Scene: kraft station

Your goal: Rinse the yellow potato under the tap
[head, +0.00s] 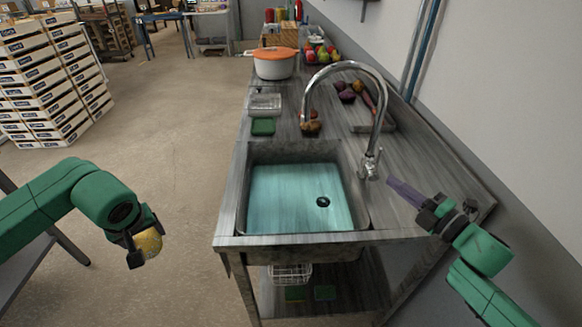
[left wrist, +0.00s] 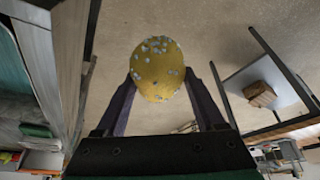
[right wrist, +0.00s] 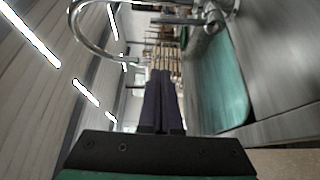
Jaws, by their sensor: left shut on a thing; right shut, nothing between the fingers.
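My left gripper (head: 138,250) is shut on the yellow potato (head: 150,242), over the floor to the left of the sink. In the left wrist view the potato (left wrist: 158,68) sits between the fingertips, with several pale grey-white spots on its skin. The curved metal tap (head: 345,70) stands at the right rear of the sink (head: 300,200), its spout arching left over the rear of the basin. The basin looks teal inside, with a dark drain. My right gripper (head: 405,192) is shut and empty, just right of the sink, near the tap's base; the tap (right wrist: 90,25) also shows in the right wrist view.
A white pot with an orange lid (head: 275,65) stands at the back of the counter, near a fruit pile (head: 320,53). A green sponge (head: 263,126) and a brownish potato-like item (head: 311,128) lie behind the sink. Stacked crates (head: 45,80) stand far left. The floor between is clear.

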